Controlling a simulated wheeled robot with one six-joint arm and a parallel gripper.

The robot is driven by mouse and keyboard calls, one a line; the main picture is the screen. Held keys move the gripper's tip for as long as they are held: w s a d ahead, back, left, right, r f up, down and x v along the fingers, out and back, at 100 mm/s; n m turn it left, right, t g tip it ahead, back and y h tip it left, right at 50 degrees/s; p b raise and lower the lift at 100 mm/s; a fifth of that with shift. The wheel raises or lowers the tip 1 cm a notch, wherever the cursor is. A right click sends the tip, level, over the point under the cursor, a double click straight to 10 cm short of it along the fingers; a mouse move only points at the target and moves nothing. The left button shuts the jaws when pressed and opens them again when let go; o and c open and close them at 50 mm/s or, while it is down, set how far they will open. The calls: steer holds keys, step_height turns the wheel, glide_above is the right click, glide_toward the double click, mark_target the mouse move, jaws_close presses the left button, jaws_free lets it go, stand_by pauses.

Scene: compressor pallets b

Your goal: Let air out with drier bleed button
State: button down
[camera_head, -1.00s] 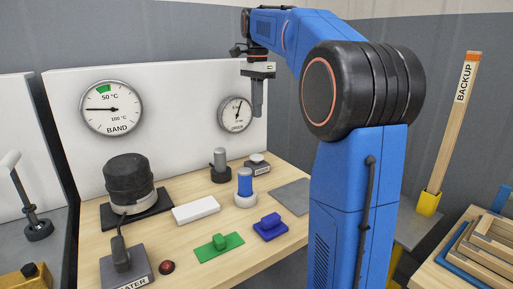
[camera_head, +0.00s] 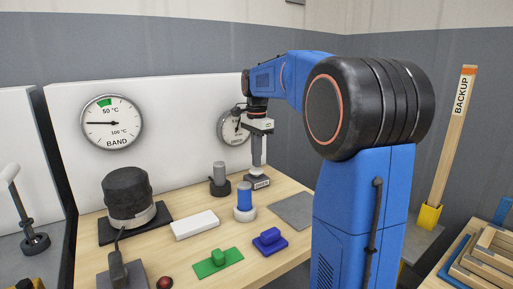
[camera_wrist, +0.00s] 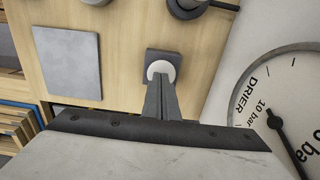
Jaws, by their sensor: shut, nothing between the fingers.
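The drier bleed button is a white round cap (camera_wrist: 160,68) on a small dark block (camera_head: 257,183) at the back right of the wooden bench. My gripper (camera_head: 258,165) is shut and empty, pointing straight down right above the button. In the wrist view its fingertips (camera_wrist: 160,82) overlap the near part of the white cap. I cannot tell whether they touch it. The drier gauge (camera_wrist: 285,105) stands on the white panel behind the gripper. In the head view the gauge (camera_head: 229,129) is partly hidden by my gripper.
A grey cylinder on a dark base (camera_head: 219,178) and a blue-topped cylinder (camera_head: 244,200) stand left of the button. A flat grey plate (camera_head: 294,210) lies to the front right. The white panel (camera_head: 185,120) rises close behind.

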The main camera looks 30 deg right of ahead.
mark_target(257, 170)
steer(key=shift+f, duration=0.6)
steer(key=shift+s+f, duration=0.1)
steer(key=shift+f, duration=1.2)
stand_by(0.8)
stand_by(0.7)
step_height(257, 170, up, 15)
stand_by(0.5)
stand_by(0.5)
